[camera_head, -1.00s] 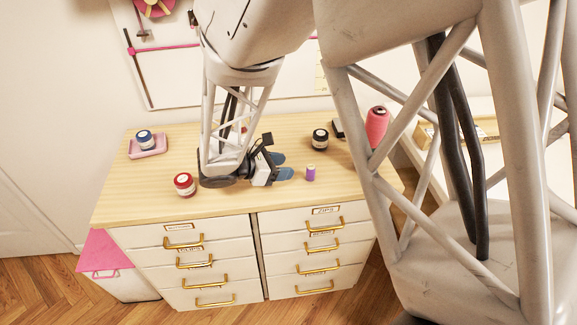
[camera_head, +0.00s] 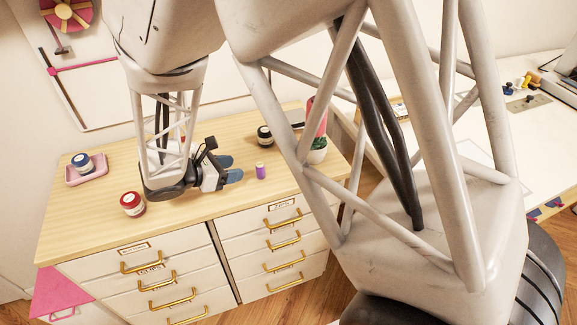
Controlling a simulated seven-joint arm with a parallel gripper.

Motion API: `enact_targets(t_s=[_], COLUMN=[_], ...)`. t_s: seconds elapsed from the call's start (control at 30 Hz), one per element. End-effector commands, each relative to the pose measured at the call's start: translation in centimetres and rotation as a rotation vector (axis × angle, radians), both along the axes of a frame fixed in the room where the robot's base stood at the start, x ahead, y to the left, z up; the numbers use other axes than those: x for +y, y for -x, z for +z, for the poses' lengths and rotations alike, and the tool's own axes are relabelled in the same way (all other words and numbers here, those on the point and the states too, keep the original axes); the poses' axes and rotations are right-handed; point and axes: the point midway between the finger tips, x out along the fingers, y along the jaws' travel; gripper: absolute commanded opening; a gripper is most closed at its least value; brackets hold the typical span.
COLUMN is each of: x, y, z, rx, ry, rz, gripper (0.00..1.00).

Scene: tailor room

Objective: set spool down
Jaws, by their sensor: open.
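A small purple spool (camera_head: 260,171) stands upright on the light wooden top of the drawer cabinet (camera_head: 95,211). My gripper (camera_head: 232,168) is low over the same top, just left of the spool. Its two blue fingers are apart, with nothing seen between them, and they point right toward the spool. A small gap shows between the fingertips and the spool.
A red-lidded jar (camera_head: 132,203) stands left of my gripper. A blue-lidded jar (camera_head: 82,162) sits on a pink tray (camera_head: 87,177). A black-lidded jar (camera_head: 265,136) stands behind the spool. A potted plant (camera_head: 317,152) and pink thread cone (camera_head: 318,112) are at right, partly behind my arm.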

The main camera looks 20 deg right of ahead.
Motion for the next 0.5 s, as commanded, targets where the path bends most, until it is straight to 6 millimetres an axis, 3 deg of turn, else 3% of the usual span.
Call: enact_targets(t_s=[0.27, 0.5], x=[-3.0, -6.4], y=[2.3, 6.1], z=[2.8, 6.4], rx=[-0.082, -0.218], ry=[-0.127, -0.32], rz=[-0.153, -0.382], gripper=[0.5, 0.5])
